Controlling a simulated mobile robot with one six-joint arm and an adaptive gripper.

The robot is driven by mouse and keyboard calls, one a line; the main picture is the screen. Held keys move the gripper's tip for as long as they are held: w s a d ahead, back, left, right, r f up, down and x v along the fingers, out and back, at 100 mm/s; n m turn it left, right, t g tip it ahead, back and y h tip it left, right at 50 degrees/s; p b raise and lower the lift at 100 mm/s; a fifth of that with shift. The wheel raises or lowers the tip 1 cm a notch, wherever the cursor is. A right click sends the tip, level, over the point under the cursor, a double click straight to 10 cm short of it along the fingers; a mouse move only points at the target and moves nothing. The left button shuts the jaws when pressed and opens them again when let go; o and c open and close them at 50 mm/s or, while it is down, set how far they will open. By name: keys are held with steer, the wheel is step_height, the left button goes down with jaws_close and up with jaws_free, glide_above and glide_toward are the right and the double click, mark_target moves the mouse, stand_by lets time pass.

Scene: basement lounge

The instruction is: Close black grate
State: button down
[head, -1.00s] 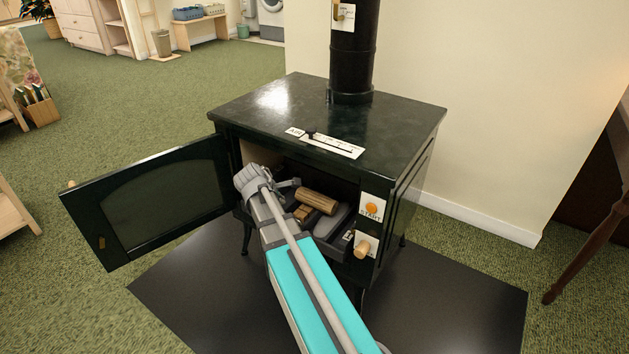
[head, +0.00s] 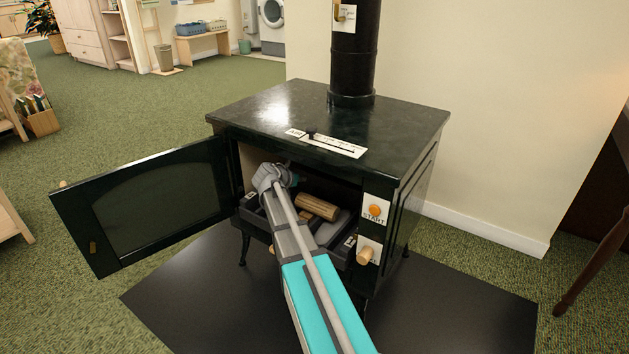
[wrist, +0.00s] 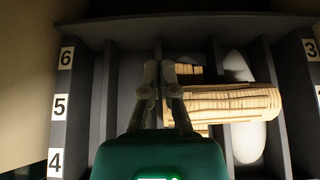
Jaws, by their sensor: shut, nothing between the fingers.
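The black stove (head: 330,125) has its dark glass-paned door (head: 155,200) swung wide open to the left. Inside the firebox is a dark slatted grate (head: 250,215); in the wrist view its slats (wrist: 105,100) run away from me, with spaces between them. A split log (head: 318,207) lies across the slats, and shows in the wrist view (wrist: 235,103) right of my fingers. My gripper (wrist: 165,68) is shut and empty over the grate, inside the firebox. In the head view my arm's wrist partly hides the gripper and grate.
Number labels 6 (wrist: 66,57), 5 (wrist: 59,106) and 4 (wrist: 55,161) line the left side. A pale rounded piece (wrist: 246,140) lies beneath the log. A START button (head: 375,210) and wooden knob (head: 365,256) are on the stove's right front.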

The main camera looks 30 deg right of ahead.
mark_target(319, 178)
steer(key=shift+b+x, duration=0.55)
steer(key=shift+x, duration=0.35)
steer(key=b+x, duration=0.4)
steer(key=x, duration=0.4)
steer(key=shift+d, duration=0.1)
steer(key=w+d, duration=0.2)
steer(key=d, duration=0.4)
steer(key=shift+w, duration=0.3)
steer(key=shift+d+r, duration=0.1)
